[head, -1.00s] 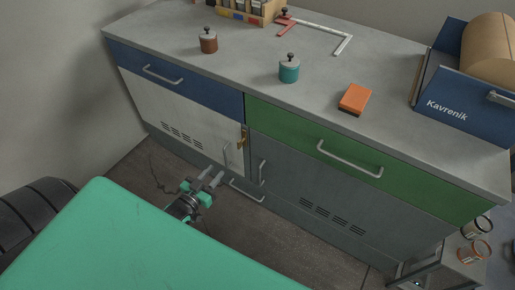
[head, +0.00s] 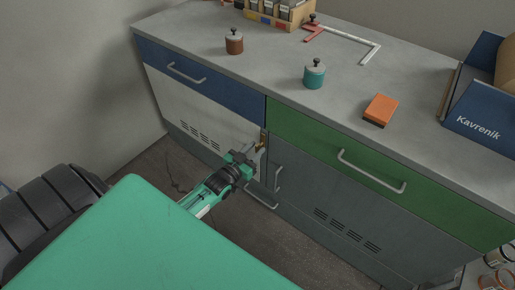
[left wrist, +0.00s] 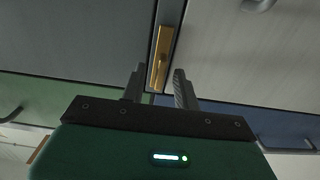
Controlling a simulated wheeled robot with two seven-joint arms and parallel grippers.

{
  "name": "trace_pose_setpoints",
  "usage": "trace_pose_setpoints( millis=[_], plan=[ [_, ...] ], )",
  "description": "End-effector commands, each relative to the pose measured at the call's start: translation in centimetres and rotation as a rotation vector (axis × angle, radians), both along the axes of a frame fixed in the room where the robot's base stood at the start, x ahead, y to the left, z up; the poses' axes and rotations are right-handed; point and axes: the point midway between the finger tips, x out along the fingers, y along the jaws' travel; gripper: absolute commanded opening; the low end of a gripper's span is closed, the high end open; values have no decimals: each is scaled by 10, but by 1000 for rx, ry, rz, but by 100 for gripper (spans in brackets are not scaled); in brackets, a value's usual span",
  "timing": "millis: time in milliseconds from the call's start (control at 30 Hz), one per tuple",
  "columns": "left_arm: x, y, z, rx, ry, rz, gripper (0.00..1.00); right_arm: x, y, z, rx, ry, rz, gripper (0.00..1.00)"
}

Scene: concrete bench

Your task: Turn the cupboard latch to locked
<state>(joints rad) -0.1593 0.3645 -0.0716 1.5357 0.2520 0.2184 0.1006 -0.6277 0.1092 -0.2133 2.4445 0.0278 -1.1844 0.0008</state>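The brass cupboard latch (head: 262,142) sits near the top of the seam between the white cupboard door (head: 190,112) and the grey cupboard door (head: 330,190). In the left wrist view the latch (left wrist: 160,52) is a long narrow brass piece lined up with the seam. My left gripper (head: 252,158) is close in front of the doors, just below the latch in the head view. In the left wrist view its two fingers (left wrist: 158,85) are apart, with the latch's end showing between their tips and nothing gripped. Contact cannot be told. My right gripper is out of view.
Vertical door handles (head: 278,180) stand out beside the seam. A blue drawer (head: 190,75) and a green drawer (head: 390,175) lie above the doors.

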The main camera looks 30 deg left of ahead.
Motion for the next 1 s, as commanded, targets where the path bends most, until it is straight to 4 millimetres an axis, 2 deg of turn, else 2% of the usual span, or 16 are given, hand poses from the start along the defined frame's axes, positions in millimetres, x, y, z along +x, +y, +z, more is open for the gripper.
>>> trace_pose_setpoints(
  millis=[200, 533, 700, 1000],
  plan=[
    [17, -2, 0, 0, -1, 0, 31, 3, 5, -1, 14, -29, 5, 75],
    [18, -2, 0, 0, 0, 0, 31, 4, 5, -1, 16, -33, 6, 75],
    [18, -2, 0, 0, 0, 0, 0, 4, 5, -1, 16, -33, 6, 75],
    [18, -2, 1, -12, 0, 0, 0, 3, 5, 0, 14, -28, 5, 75]
  ],
)
